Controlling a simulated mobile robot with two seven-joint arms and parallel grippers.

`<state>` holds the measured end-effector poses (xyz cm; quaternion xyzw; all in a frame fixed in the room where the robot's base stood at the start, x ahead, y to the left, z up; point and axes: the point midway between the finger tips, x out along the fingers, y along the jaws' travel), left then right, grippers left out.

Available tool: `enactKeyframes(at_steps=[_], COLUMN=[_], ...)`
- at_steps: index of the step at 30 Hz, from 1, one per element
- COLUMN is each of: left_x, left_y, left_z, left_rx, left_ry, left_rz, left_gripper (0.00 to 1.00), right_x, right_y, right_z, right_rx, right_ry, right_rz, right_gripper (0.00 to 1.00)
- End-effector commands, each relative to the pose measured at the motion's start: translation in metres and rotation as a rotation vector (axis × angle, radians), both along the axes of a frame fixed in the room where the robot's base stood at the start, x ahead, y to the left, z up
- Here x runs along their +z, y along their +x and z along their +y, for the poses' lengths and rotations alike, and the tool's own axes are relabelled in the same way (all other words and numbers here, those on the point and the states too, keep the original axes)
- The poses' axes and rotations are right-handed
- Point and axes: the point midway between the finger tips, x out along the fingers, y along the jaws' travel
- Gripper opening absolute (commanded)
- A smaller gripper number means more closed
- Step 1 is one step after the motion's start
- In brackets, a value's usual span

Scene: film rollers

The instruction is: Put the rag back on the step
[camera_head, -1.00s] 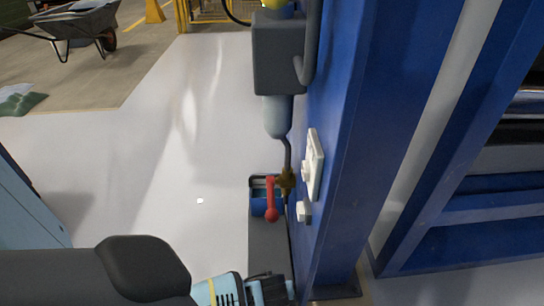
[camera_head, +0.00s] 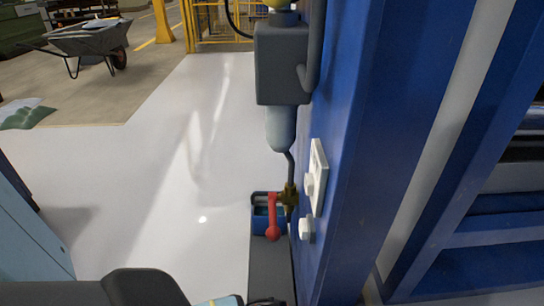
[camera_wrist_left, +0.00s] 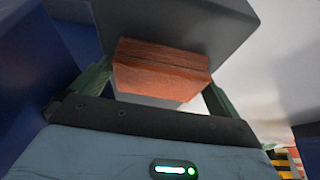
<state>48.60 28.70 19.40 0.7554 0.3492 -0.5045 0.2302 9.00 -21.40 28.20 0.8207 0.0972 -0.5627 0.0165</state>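The rag (camera_wrist_left: 160,72) is an orange-red folded block in the left wrist view. It sits between the two green fingers of my left gripper (camera_wrist_left: 158,88), which meet its sides, so the gripper looks shut on it. A grey box-like surface (camera_wrist_left: 180,25), perhaps the step, is right beyond the rag. I cannot tell whether they touch. In the head view, a dark grey step-like block (camera_head: 268,268) runs along the foot of the blue column. My left arm comes in at the bottom left there, with its fingers below the frame. My right gripper is not in view.
The blue column (camera_head: 345,150) stands right of the grey block, with a red-handled valve (camera_head: 272,228), a blue container (camera_head: 262,212), a grey box (camera_head: 282,62) and a white plate (camera_head: 317,175) near it. A wheelbarrow (camera_head: 90,40) stands far left. The pale floor between is clear.

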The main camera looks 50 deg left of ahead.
Motion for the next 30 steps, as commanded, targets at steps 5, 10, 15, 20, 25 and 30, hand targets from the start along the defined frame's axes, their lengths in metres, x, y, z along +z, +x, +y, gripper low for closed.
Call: enactKeyframes(at_steps=[5, 10, 15, 20, 25, 30], left_x=[0.003, 0.022, 0.056, 0.084, 0.105, 0.113], left_y=[0.000, -0.004, -0.012, -0.020, -0.026, -0.029], left_z=[0.000, -0.006, -0.016, -0.025, -0.032, -0.035], left_rx=[0.000, -0.001, 0.000, 0.000, 0.000, 0.000], left_ry=[0.000, -0.001, -0.004, -0.003, -0.001, -0.001], left_rz=[-0.001, -0.001, -0.005, -0.005, -0.003, -0.001], left_gripper=[1.00, 1.00, 1.00, 1.00, 1.00, 1.00], right_x=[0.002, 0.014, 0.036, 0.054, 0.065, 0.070], right_y=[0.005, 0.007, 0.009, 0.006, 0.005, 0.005], right_z=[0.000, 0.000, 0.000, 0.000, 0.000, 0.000], right_rx=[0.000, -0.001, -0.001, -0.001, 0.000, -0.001], right_ry=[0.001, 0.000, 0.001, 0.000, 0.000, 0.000], right_rz=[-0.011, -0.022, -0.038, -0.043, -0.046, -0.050], right_gripper=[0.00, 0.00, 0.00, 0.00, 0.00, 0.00])
